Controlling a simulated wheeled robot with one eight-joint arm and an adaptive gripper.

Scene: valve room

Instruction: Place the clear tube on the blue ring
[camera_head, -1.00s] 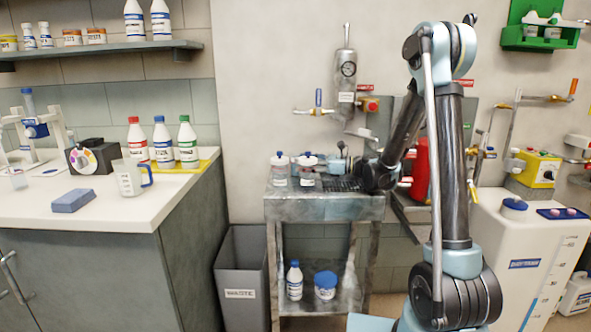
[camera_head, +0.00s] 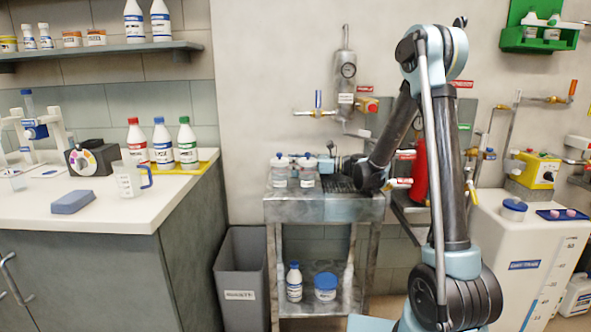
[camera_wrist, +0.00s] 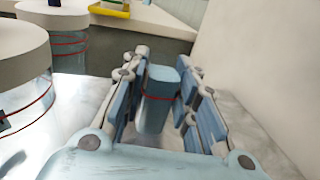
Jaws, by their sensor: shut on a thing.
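My gripper (camera_wrist: 160,100) is shut on a pale blue-grey upright piece (camera_wrist: 158,98) in the wrist view. I cannot tell whether that piece is the clear tube. In the head view my gripper (camera_head: 328,166) is low over the metal cart, just right of the blue-lidded jars, and its fingers are too small to make out. A small clear vessel (camera_head: 17,182) stands at the left end of the white counter. A thin blue ring (camera_head: 50,172) appears to lie flat on the counter right of it.
The counter (camera_head: 110,215) holds a beaker (camera_head: 128,180), a blue block (camera_head: 72,202) and several bottles. A grey bin (camera_head: 240,275) stands between counter and cart.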

